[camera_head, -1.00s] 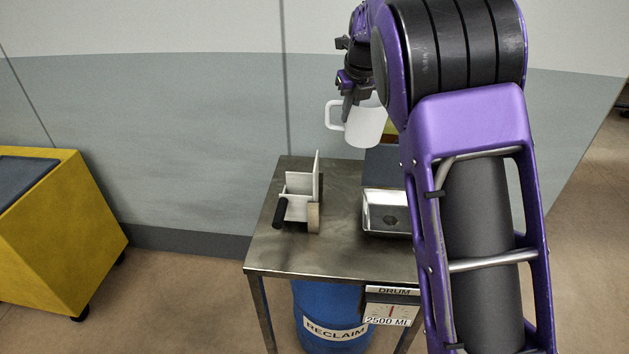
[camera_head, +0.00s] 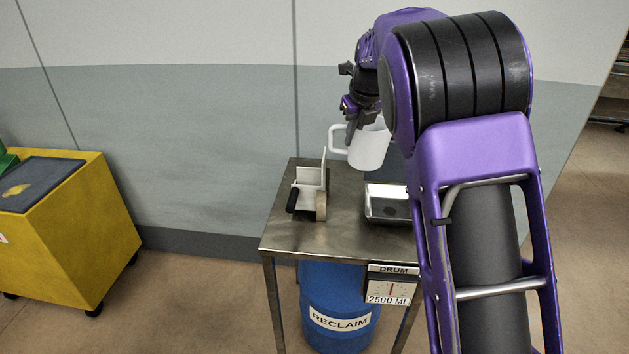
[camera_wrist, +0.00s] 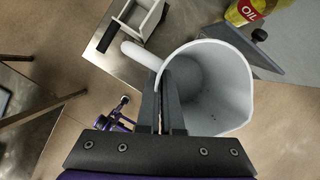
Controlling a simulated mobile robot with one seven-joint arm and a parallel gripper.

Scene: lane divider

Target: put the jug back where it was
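The white jug (camera_head: 370,148) hangs in the air above the metal table (camera_head: 330,236), roughly upright, its handle (camera_head: 338,136) to the left. My gripper (camera_head: 357,128) is at the jug's near wall, with part of the jug's right side hidden by my arm. In the wrist view the two dark fingers of my gripper (camera_wrist: 167,105) are close together at the rim of the jug (camera_wrist: 222,72), one finger seemingly inside and one outside. The inside of the jug looks empty apart from a few dark specks.
A blue RECLAIM drum (camera_head: 340,306) is under the table. An oil bottle (camera_wrist: 247,10) shows in the wrist view. A yellow cart (camera_head: 62,238) stands left; the table's front left is bare.

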